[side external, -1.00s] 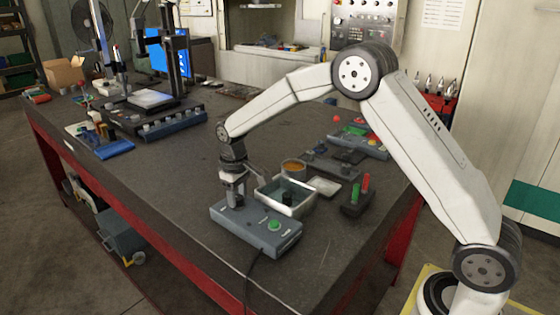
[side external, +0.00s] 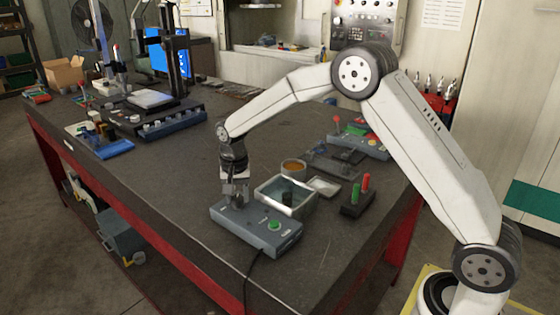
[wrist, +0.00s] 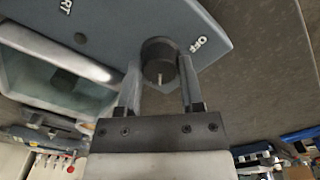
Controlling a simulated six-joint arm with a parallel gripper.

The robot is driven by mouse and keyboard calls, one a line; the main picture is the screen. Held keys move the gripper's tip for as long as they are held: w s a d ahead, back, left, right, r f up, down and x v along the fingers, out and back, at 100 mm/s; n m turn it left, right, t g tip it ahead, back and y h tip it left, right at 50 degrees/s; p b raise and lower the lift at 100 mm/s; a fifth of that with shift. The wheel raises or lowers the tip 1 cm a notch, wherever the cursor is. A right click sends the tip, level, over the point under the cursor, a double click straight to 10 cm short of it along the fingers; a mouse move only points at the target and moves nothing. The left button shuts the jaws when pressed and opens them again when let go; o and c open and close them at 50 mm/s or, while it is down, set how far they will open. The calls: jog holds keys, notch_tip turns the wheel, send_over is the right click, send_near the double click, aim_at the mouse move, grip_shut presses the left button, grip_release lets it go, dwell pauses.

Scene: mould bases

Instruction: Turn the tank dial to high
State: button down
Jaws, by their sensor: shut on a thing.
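The grey-blue control box (side external: 257,228) lies on the bench with a green button (side external: 274,226) on its top. Its dark round dial (wrist: 158,50) shows in the wrist view, with a pale pointer line that points toward the bottom of that picture. An "OFF" label is printed beside the dial at its upper right; a label ending in "RT" is at the upper left. No "high" label can be read. My gripper (side external: 235,195) points down over the box's left end. Its two fingers stand on either side of the dial, shut on it. In the side view the gripper hides the dial.
An open tank (side external: 285,195) holding a dark object stands right behind the box. An orange-topped cup (side external: 293,166), a white dish (side external: 324,187) and a block with red and green posts (side external: 357,197) stand nearby. A cable runs off the box's front.

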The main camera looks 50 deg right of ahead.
aim_at(238, 197)
jog(key=shift+r+m, duration=0.1)
jog(key=shift+m, duration=0.7)
jog(key=shift+c, duration=1.2)
grip_release()
jog(key=shift+r, duration=3.85)
jog(key=s+f+n+t, duration=0.1)
jog(key=s+f+n, duration=0.1)
jog(key=s, duration=0.6)
jog(key=s+f+n, duration=0.3)
jog(key=s+n, duration=0.2)
jog(key=s, duration=0.3)
jog(key=s+f+n+t, duration=0.1)
jog(key=s+f+n, duration=0.1)
jog(key=s, duration=0.6)
jog(key=shift+s+d+f+n+t, duration=0.1)
jog(key=shift+s+f+n+t, duration=0.15)
jog(key=shift+n, duration=0.45)
